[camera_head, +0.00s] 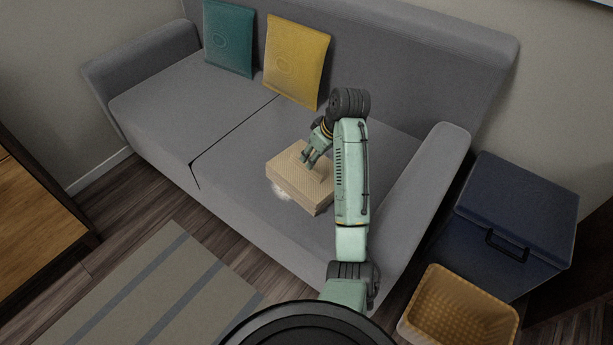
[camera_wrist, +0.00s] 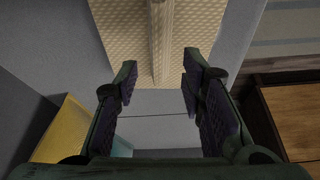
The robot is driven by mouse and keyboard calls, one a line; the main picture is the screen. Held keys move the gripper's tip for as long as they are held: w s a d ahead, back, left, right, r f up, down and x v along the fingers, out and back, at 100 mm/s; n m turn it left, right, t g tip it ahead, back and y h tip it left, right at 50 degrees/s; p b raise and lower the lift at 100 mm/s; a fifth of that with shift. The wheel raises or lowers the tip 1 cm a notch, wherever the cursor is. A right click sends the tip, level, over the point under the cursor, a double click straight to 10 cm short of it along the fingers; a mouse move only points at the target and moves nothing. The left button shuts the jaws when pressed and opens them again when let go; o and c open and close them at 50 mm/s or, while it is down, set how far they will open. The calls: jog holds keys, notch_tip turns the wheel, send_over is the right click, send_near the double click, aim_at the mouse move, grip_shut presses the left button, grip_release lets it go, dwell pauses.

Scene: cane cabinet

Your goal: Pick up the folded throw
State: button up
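The folded throw (camera_head: 300,179) is a tan, textured, layered block lying on the right part of the grey sofa seat, with a pale fluffy patch at its front left edge. My gripper (camera_head: 310,158) is over its top, fingers pointing down. In the wrist view the throw (camera_wrist: 122,40) fills the upper middle, with a narrow raised ridge running down its centre. My gripper's fingers (camera_wrist: 158,88) are apart there, one on each side of the ridge's lower end, with a gap on both sides. Whether the fingertips touch the throw is unclear.
The sofa (camera_head: 165,105) has a backrest behind and an armrest (camera_head: 425,175) at right. A yellow cushion (camera_head: 296,60) and a teal cushion (camera_head: 228,40) lean on the backrest. A dark blue lidded box (camera_head: 520,210) and a yellow basket (camera_head: 455,310) stand right. The left seat is clear.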

aim_at(308, 173)
jog(key=x, duration=0.5)
jog(key=shift+w+f+p, duration=0.1)
jog(key=shift+w+p, duration=0.1)
jog(key=shift+p, duration=0.1)
grip_shut()
dwell(0.8)
